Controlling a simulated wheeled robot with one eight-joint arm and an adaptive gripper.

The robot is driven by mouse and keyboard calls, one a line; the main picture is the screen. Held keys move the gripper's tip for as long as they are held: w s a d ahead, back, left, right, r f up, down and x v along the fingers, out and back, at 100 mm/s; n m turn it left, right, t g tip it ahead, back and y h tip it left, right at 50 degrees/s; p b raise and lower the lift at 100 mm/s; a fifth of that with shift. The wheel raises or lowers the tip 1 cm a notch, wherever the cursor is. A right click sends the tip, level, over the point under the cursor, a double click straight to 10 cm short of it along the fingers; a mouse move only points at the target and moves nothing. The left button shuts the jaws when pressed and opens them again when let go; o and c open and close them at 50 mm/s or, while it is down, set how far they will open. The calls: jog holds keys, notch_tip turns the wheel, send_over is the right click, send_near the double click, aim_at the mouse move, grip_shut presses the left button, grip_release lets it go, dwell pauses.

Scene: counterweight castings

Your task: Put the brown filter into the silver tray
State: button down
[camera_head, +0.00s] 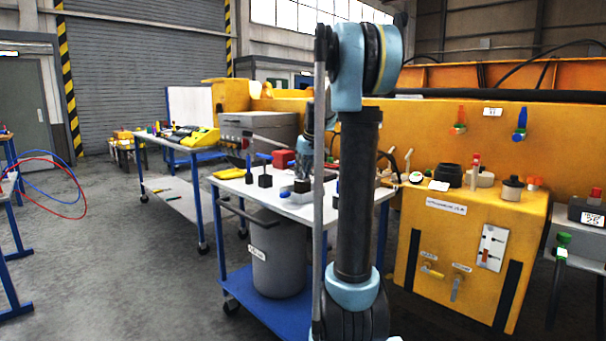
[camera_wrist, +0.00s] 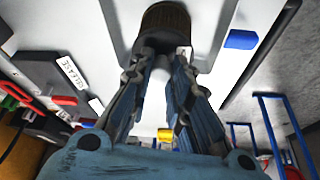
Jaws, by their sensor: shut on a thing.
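The brown filter (camera_wrist: 166,18), a dark ribbed cylinder, is between the fingertips of my gripper (camera_wrist: 164,52) at the top of the wrist view. My gripper is shut on it, over the white tabletop. In the head view my gripper (camera_head: 303,172) is small and partly hidden behind my own arm, above the white-topped cart. A small greyish shape (camera_head: 294,197) lies on the cart below it; I cannot tell for sure whether it is the silver tray. The gap between filter and tabletop is unclear.
The white-topped cart (camera_head: 232,187) also bears a red box (camera_head: 283,158), black blocks with handles (camera_head: 265,181) and a yellow item (camera_head: 229,173). A yellow cabinet (camera_head: 470,240) stands to the right.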

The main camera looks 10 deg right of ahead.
jog(key=c, duration=1.5)
grip_release()
jog(key=v, duration=1.2)
jog(key=s+f+m, duration=0.1)
jog(key=s+f, duration=0.9)
jog(key=s, duration=0.3)
jog(key=s+a+f+m+g+h, duration=0.1)
jog(key=s+f+m, duration=0.1)
jog(key=s+f, duration=0.9)
jog(key=s+f+m, duration=0.1)
jog(key=s+f, duration=1)
jog(key=s, duration=0.5)
jog(key=shift+a+g+h, duration=0.4)
jog(key=shift+o, duration=0.3)
